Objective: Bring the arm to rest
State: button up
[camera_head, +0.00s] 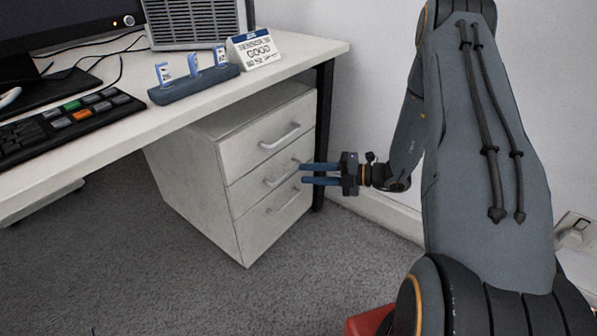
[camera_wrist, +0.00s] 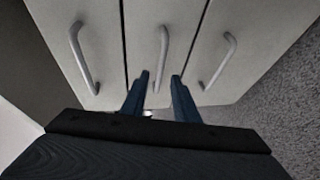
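My gripper (camera_head: 303,174) is on the right of the desk in the head view, level with the drawer fronts and pointing left. Its two blue fingers are parallel with a gap between them, and nothing is held. The wrist view also shows the two fingertips (camera_wrist: 160,77) apart, with the middle drawer handle (camera_wrist: 162,55) beyond them. I cannot tell whether the fingers touch the handle. My arm is raised and bent, with the forearm hanging down to the gripper.
A drawer cabinet (camera_head: 238,215) with three shut drawers stands under the white desk (camera_head: 130,125). Carpet at the front is clear.

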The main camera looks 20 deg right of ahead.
jog(key=shift+v, duration=1.05)
